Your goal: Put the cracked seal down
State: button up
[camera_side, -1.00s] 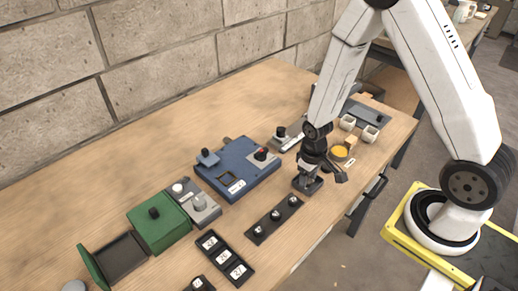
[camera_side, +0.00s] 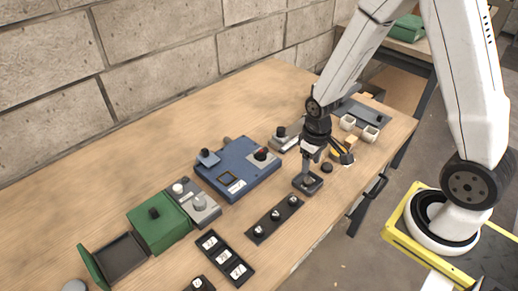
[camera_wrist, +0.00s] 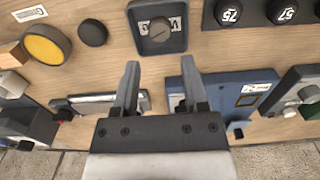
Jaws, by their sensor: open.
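My gripper (camera_side: 313,158) is open above a small black tray (camera_side: 307,186) near the front edge of the bench. In the wrist view, the two fingers (camera_wrist: 160,68) stand apart with nothing between them. The same tray (camera_wrist: 139,42) lies just beyond the fingertips and has a white label. A small grey round piece (camera_wrist: 160,30) sits in it, apart from the fingers; it is likely the seal, but I cannot make out a crack.
A black disc (camera_wrist: 93,32) and a yellow round piece (camera_wrist: 45,45) lie beside the tray. A black strip (camera_side: 275,220) holds several round pieces. A blue device (camera_side: 238,167) and a green box (camera_side: 158,222) stand behind. The back left bench is clear.

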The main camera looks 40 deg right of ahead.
aim_at(308, 181)
jog(key=shift+r, duration=3)
jog(key=s+a+r+t, duration=0.2)
jog(key=s+a+r, duration=0.1)
jog(key=shift+s+a+r+t, duration=0.2)
jog(key=shift+a+r+t, duration=0.05)
jog(key=shift+r+t, duration=0.05)
